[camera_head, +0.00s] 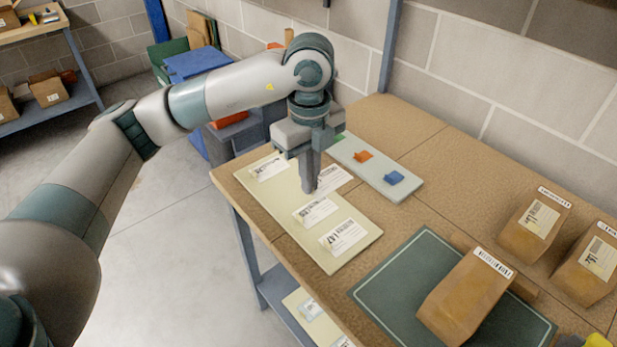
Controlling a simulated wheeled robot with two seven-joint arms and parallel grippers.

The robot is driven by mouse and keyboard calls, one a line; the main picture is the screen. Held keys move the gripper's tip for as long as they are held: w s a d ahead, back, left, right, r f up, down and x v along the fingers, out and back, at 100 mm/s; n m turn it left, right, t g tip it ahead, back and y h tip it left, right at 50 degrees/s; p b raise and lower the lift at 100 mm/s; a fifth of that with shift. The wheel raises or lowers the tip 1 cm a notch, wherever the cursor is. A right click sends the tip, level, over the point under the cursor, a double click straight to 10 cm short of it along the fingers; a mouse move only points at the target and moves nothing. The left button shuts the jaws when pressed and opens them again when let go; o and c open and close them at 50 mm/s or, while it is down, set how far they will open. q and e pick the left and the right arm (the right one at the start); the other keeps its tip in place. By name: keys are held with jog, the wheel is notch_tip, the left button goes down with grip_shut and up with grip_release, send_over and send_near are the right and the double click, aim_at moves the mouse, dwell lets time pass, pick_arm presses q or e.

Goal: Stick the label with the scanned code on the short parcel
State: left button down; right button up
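My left gripper (312,188) points down over a cream board (285,215), its tips by a white label (333,180) with printed code. Whether the fingers are shut on it cannot be told. Other labels lie on the board: one at the far left (268,168), one in the middle (316,211) and one nearest me (344,237). A brown parcel (463,300) with a barcode strip on its edge lies tilted on the dark green mat (385,288). Two more parcels, one behind (520,240) and one at right (578,278), bear white labels. My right gripper is not visible.
A pale grey tray (375,187) holds an orange clip (362,156) and a blue clip (393,178) behind the board. A brick wall (490,75) bounds the bench at the back. A yellow object (597,341) is cut off at bottom right. The bench's back part is bare.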

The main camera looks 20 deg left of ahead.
pick_arm(q)
jog(key=shift+m, duration=0.3)
jog(key=s+a+n, duration=0.1)
jog(key=n, duration=0.7)
jog(key=s+a+n, duration=0.1)
jog(key=n, duration=0.7)
jog(key=s+n, duration=0.1)
jog(key=n, duration=0.7)
jog(key=shift+s+a+f+n, duration=0.15)
jog(key=shift+a+f+n, duration=0.15)
jog(key=shift+a, duration=0.1)
dwell(0.4)
jog(key=shift+d, duration=0.1)
dwell(0.4)
